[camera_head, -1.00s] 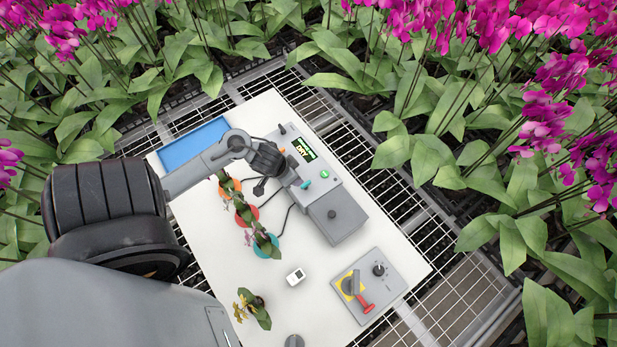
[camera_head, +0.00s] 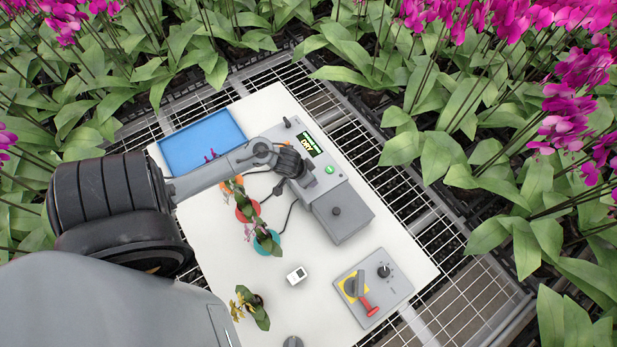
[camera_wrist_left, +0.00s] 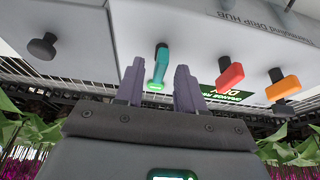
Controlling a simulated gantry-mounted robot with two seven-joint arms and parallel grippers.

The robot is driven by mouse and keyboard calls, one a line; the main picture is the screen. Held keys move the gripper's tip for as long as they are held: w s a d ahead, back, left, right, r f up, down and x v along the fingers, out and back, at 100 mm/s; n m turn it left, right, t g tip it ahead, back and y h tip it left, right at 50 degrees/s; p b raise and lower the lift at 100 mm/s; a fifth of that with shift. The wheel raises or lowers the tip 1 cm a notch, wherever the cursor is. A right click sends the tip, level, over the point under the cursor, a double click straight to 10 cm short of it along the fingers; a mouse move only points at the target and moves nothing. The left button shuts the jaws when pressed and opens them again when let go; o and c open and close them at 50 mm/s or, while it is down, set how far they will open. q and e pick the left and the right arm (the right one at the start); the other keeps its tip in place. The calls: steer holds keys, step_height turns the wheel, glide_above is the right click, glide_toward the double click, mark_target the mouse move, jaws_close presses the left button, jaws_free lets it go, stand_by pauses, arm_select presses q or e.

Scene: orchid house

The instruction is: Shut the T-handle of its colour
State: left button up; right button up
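In the left wrist view, a teal T-handle (camera_wrist_left: 161,58) stands on the grey hub box, with a red-orange handle (camera_wrist_left: 230,78) and an orange handle (camera_wrist_left: 282,84) to its right. My left gripper (camera_wrist_left: 160,72) is open, its two dark fingers on either side of the teal handle in the picture, with gaps visible. I cannot tell how deep the handle sits between them. In the head view, my left gripper (camera_head: 302,178) is over the hub box (camera_head: 338,208) and hides the teal handle. Orange (camera_head: 232,186), red (camera_head: 247,212) and teal (camera_head: 267,244) saucers hold orchids. My right gripper is not in view.
A blue tray (camera_head: 203,143) lies at the back left. A grey panel (camera_head: 387,290) with a red-handled switch lies at the front right. A white device (camera_head: 296,275) lies between.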

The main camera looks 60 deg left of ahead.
arm_select(q)
steer(key=shift+c, duration=0.4)
jaws_close()
